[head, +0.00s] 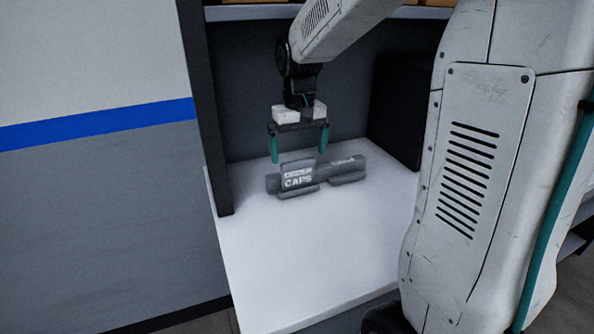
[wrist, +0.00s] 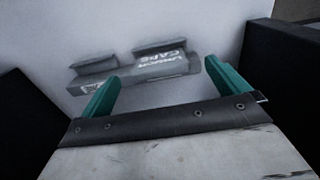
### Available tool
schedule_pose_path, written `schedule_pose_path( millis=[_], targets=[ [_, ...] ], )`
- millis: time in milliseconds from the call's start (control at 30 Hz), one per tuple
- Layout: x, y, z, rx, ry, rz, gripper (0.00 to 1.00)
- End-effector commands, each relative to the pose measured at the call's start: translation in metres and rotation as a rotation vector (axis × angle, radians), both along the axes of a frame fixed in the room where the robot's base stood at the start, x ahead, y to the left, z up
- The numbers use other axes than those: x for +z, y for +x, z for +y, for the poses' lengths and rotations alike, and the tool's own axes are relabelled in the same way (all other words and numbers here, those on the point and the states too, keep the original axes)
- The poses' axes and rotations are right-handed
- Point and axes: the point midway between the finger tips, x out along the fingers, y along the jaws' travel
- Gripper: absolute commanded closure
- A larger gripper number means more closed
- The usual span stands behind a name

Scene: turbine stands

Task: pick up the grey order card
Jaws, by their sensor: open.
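The grey order card (head: 316,174) is a long grey piece with raised blocks and white lettering that reads in part "CAPS". It lies on the white shelf top (head: 310,240). In the wrist view the card (wrist: 140,72) shows ahead of the fingertips, partly between them and reaching past the left one. My gripper (head: 299,156) has two teal fingers spread apart, pointing down, with nothing between them. In the head view it hangs above and behind the card; the exact gap is hard to tell. The gripper also shows in the wrist view (wrist: 164,75).
A dark box (head: 398,108) stands at the right on the shelf, close to the card's right end. A dark post (head: 205,110) and grey back panel bound the left and rear. The white surface in front of the card is clear. Another shelf edge (head: 250,13) runs above.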

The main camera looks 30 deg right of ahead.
Motion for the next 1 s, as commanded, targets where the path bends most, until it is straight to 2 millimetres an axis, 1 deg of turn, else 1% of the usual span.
schedule_pose_path(
  millis=[33, 167, 467, 600, 700, 800, 1000],
  targets=[
    [-0.005, 0.006, -0.003, -0.004, 0.001, 0.005, 0.00],
    [-0.014, 0.013, -0.006, -0.007, 0.001, 0.006, 0.00],
    [-0.048, 0.013, -0.005, -0.006, 0.002, 0.009, 0.00],
    [-0.070, 0.014, -0.005, -0.006, 0.002, 0.009, 0.00],
    [-0.082, 0.014, -0.005, -0.006, 0.002, 0.008, 0.00],
    [-0.087, 0.014, -0.006, -0.006, 0.001, 0.007, 0.00],
    [-0.087, 0.014, -0.006, -0.006, 0.001, 0.005, 0.00]
  ],
)
